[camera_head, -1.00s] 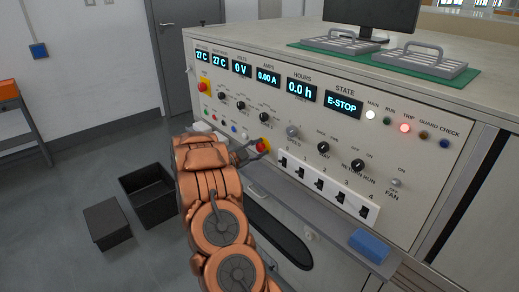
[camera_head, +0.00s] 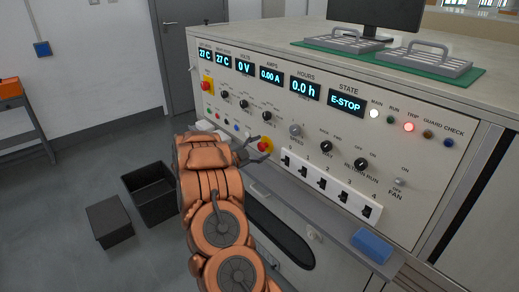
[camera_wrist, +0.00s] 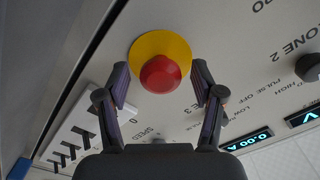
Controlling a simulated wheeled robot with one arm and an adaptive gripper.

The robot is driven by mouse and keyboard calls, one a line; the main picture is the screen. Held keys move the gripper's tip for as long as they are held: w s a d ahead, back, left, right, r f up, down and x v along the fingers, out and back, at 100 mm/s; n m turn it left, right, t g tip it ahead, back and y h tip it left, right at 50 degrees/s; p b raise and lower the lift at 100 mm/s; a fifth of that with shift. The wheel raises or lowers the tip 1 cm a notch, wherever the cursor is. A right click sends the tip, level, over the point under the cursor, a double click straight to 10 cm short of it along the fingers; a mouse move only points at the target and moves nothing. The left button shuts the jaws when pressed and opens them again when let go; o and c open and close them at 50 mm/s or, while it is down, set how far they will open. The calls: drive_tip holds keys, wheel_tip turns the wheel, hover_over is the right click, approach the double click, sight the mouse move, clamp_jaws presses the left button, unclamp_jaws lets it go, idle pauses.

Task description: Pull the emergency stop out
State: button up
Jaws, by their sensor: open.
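The emergency stop is a red mushroom button (camera_wrist: 160,74) on a yellow round plate (camera_wrist: 146,44), on the sloping face of the control panel. In the head view the emergency stop (camera_head: 265,145) sits low on the panel, left of the white switches, partly covered by my gripper. My gripper (camera_wrist: 160,80) is open, with one finger on each side of the red button and a visible gap to each. In the head view my gripper (camera_head: 258,149) reaches the panel at the button. The STATE display (camera_head: 346,103) reads E-STOP, and the red TRIP lamp (camera_head: 408,127) is lit.
A ledge with a blue block (camera_head: 371,246) runs below. Black bins (camera_head: 155,195) stand on the floor at left.

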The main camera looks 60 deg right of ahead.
drive_tip(key=v, duration=1.2)
drive_tip(key=shift+a, duration=0.1)
idle(0.5)
